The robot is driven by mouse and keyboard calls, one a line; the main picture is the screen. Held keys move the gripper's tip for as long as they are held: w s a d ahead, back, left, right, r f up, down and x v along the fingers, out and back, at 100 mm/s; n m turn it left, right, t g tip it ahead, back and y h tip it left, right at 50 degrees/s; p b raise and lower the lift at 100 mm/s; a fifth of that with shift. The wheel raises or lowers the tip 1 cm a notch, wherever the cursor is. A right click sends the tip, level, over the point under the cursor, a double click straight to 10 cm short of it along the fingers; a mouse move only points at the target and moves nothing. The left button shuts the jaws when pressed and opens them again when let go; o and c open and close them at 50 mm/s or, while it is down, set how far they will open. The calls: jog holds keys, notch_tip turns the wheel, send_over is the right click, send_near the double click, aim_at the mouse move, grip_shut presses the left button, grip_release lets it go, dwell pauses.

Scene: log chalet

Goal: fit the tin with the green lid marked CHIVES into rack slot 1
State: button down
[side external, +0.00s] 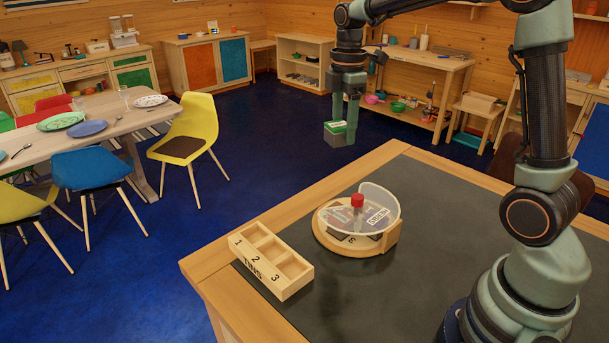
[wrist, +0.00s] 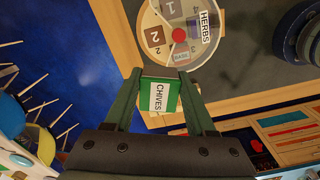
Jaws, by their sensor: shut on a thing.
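My gripper (side external: 345,112) is shut on the tin with the green lid (side external: 337,129), holding it upright in the air beyond the round herb holder. In the wrist view the lid's label reads CHIVES (wrist: 159,97), between the two fingers of my gripper (wrist: 160,84). The wooden rack (side external: 288,292), marked TINS, stands at the table's left corner, with slots numbered 1, 2 and 3. Its slots look empty. Slot 1 (side external: 246,234) is at the left end. The rack is out of the wrist view.
The round holder (side external: 376,247) has a clear cover and red knob (side external: 357,200), and sits behind and right of the rack. In the wrist view it shows a HERBS label and a BASIL tin (wrist: 181,57). The dark table top (side external: 440,220) is otherwise largely clear.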

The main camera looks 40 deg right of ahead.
jog(key=d+n, duration=0.1)
jog(key=n, duration=0.1)
jog(key=w+d+n, duration=0.1)
jog(key=n, duration=0.1)
jog(key=shift+d, duration=0.3)
jog(key=shift+f, duration=0.15)
notch_tip(320, 180, down, 19)
jog(key=shift+f, duration=0.2)
dwell(0.3)
jog(key=shift+f, duration=0.25)
jog(key=shift+c, duration=1.1)
grip_release()
jog(key=shift+r, duration=0.1)
